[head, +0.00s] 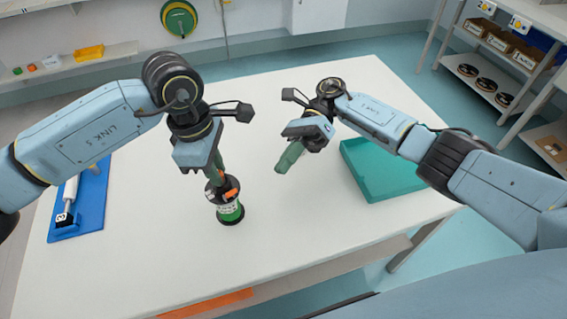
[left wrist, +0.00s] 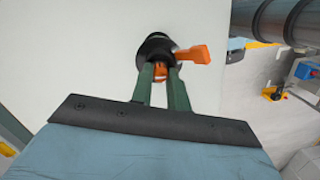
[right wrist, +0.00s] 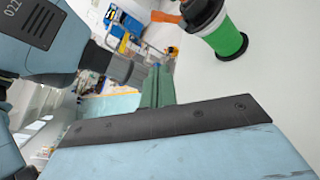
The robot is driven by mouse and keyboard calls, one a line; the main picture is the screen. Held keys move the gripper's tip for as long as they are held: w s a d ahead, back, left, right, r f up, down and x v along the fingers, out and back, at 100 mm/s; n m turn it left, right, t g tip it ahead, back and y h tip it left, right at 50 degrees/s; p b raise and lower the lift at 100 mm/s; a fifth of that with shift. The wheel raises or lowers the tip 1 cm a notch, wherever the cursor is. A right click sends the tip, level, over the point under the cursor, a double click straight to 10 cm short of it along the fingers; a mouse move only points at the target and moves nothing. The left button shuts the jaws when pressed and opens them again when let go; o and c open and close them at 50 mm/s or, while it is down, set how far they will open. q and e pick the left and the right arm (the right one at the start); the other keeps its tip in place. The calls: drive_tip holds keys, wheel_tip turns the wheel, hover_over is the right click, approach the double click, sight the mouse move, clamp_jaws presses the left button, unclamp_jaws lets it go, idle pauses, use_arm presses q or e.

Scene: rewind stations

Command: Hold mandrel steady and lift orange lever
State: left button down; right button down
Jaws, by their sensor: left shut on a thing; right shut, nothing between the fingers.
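The mandrel (head: 230,213) is a short upright piece with a black base, a green band and a black top, standing on the white table. Its orange lever (head: 231,193) sticks out at the top; it also shows in the left wrist view (left wrist: 193,54) pointing right, and in the right wrist view (right wrist: 166,17). My left gripper (head: 214,180) comes down from above and is shut on the mandrel's top; its green fingers (left wrist: 165,80) straddle an orange part there. My right gripper (head: 284,170) is shut and empty, to the right of the mandrel and apart from it.
A teal tray (head: 372,190) lies on the table at the right, under my right arm. A blue tray (head: 95,208) with a white cylinder lies at the left edge. The table (head: 300,225) between mandrel and teal tray is clear.

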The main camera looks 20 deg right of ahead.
sight(232, 193)
drive_tip(key=c, duration=2.1)
unclamp_jaws()
drive_tip(key=o, duration=0.5)
drive_tip(key=shift+m, duration=0.4)
drive_tip(key=shift+c, duration=0.2)
drive_tip(key=shift+o, duration=0.5)
drive_tip(key=shift+m, duration=0.6)
drive_tip(key=s+a+m+t+y, duration=0.1)
drive_tip(key=a+m, duration=0.3)
drive_tip(key=m, duration=0.4)
drive_tip(key=s+a+m+t+y, duration=0.1)
drive_tip(key=s+a+m+y, duration=0.1)
drive_tip(key=a+m, duration=0.2)
drive_tip(key=s+a+m+t+y, duration=0.1)
drive_tip(key=a+m, duration=0.3)
drive_tip(key=m, duration=0.7)
drive_tip(key=shift+s+a+r+m+t+y, duration=0.1)
drive_tip(key=shift+s+r+m+t+y, duration=0.2)
drive_tip(key=shift+y, duration=0.2)
clamp_jaws()
